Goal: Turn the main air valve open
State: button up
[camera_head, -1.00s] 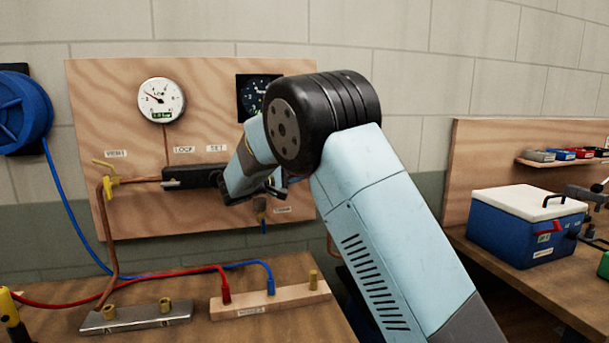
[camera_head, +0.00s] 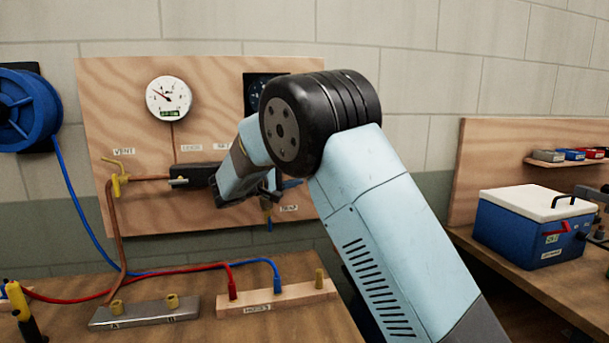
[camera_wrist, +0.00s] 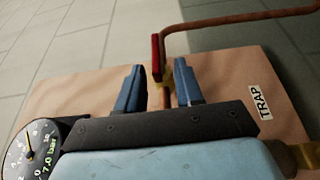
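The valve's red lever (camera_wrist: 157,56) shows in the wrist view, upright in the picture, with a brass body (camera_wrist: 167,77) on a copper pipe beside it. My gripper (camera_wrist: 161,78) is open, with one blue finger on each side of the valve's line. The lever lies near the fingertips, closer to the left finger; I cannot tell whether they touch. In the head view my gripper (camera_head: 272,190) is in front of the plywood panel (camera_head: 120,90), and my arm hides most of it and the red lever.
A yellow vent valve (camera_head: 118,182) and a white gauge (camera_head: 168,98) are on the panel's left. A dark gauge (camera_wrist: 32,152) is close to my gripper. Below, the bench holds a metal manifold (camera_head: 145,313) and a hose block (camera_head: 285,298). A blue cooler (camera_head: 530,228) stands at right.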

jog(key=v, duration=0.9)
jog(key=shift+a, duration=0.25)
jog(key=shift+s+d, duration=0.1)
